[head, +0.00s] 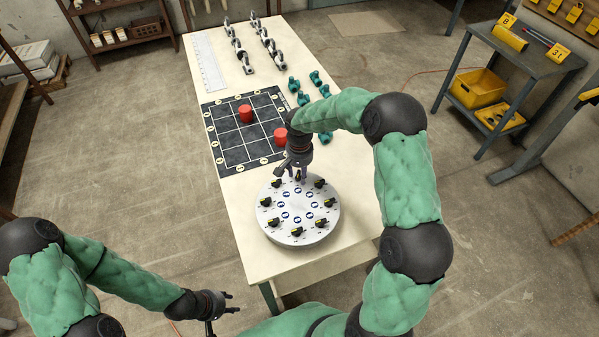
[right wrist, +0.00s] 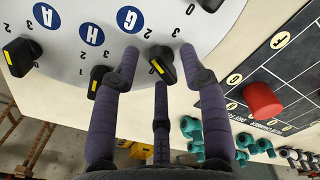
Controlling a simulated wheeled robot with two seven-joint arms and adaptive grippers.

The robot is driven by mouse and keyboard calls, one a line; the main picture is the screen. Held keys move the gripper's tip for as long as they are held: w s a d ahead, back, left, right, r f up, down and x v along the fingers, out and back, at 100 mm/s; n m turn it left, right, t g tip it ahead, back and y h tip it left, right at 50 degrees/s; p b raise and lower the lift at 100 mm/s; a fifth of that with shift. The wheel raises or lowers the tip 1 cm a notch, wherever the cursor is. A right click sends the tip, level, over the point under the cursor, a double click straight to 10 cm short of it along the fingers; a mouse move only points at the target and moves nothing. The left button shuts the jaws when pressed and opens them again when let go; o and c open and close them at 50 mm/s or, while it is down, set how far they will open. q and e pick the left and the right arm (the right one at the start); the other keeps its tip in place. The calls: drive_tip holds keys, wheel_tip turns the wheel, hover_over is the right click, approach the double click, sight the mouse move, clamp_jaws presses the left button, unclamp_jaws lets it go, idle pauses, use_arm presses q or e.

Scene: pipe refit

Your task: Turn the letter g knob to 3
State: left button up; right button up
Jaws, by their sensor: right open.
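The letter g knob (right wrist: 164,64) is black with a yellow mark and sits by the blue G disc (right wrist: 130,18) on a round white panel (head: 298,237). Small numerals stand around it; I cannot tell for sure which one its mark points at. My right gripper (right wrist: 158,62) is open, its fingertips on either side of this knob; contact is unclear. In the head view my right gripper (head: 293,178) is at the panel's far edge and hides part of the knobs there. My left gripper (head: 233,302) is open and empty, left of the table's near end.
The H knob (right wrist: 102,80) stands close beside the left finger. Several other black knobs ring the panel. A dark grid mat (head: 232,155) with red cylinders (head: 246,113) lies beyond it. Teal parts (head: 294,85) lie on the table (head: 262,250). A grey cart (head: 540,65) stands right.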

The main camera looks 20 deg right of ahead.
clamp_jaws()
drive_tip(key=shift+m, duration=0.3)
drive_tip(key=m+b, duration=0.2)
drive_tip(key=m, duration=0.2)
drive_tip(key=shift+a+m, duration=0.1)
drive_tip(key=shift+m, duration=0.2)
drive_tip(key=m+b, duration=0.1)
drive_tip(key=m, duration=0.2)
drive_tip(key=shift+s+m, duration=0.1)
drive_tip(key=shift+m, duration=0.2)
drive_tip(key=shift+a+m+b, duration=0.1)
drive_tip(key=shift+m+b, duration=0.45)
drive_tip(key=shift+m, duration=0.95)
unclamp_jaws()
